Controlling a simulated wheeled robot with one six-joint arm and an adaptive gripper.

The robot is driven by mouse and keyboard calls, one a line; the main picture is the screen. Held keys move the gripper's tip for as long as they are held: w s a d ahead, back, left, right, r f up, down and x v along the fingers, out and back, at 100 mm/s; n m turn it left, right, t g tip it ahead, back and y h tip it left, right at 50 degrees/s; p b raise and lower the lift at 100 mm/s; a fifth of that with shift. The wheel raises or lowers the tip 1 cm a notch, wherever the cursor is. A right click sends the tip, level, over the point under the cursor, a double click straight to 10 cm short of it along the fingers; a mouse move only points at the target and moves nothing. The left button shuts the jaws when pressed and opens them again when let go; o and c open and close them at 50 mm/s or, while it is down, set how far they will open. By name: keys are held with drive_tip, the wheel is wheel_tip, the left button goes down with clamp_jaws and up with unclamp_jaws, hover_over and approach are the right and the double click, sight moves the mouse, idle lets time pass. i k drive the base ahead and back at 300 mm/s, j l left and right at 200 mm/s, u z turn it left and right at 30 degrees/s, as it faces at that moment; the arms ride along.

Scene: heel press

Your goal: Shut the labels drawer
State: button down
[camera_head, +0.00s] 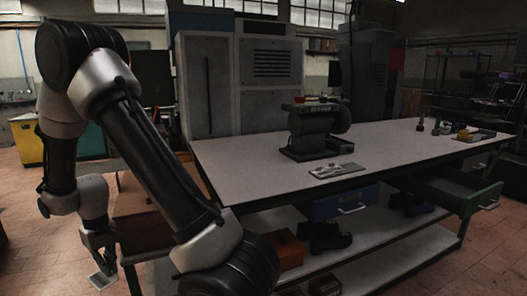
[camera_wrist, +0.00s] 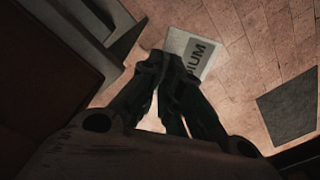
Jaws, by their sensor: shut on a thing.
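Two drawers hang under the white bench. The green drawer (camera_head: 463,190) at the right is pulled out, its inside visible and its handle at the front. The blue drawer (camera_head: 328,207) near the middle shows its front and handle; how far out it sits is hard to tell. No name is readable on either, so I cannot tell which is the labels drawer. My gripper (camera_head: 100,262) is low at the left, away from both drawers. It is shut on a pale card (camera_head: 102,279). In the wrist view, the card (camera_wrist: 190,48) reads "IUM", partly hidden by the fingers (camera_wrist: 172,72).
The bench top (camera_head: 230,160) carries a dark press (camera_head: 315,130), a small plate (camera_head: 336,171) and small items at the right. A lower shelf (camera_head: 395,245) holds dark shoes (camera_head: 325,238) and an orange-brown box (camera_head: 290,250). Tiled floor (camera_head: 480,265) is open at the front right.

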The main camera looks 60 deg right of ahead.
sight(463, 194)
drive_tip(key=k+l+z, duration=0.1)
drive_tip(key=k+z, duration=0.25)
drive_tip(key=k+l+z, duration=0.35)
drive_tip(key=k, duration=0.25)
drive_tip(key=l+z, duration=0.15)
drive_tip(key=z, duration=0.25)
drive_tip(key=l+z, duration=0.1)
drive_tip(key=z, duration=0.35)
drive_tip(key=i+l+z, duration=0.1)
drive_tip(key=z, duration=0.3)
drive_tip(key=l+z, duration=0.1)
drive_tip(key=z, duration=0.3)
drive_tip(key=i, duration=0.05)
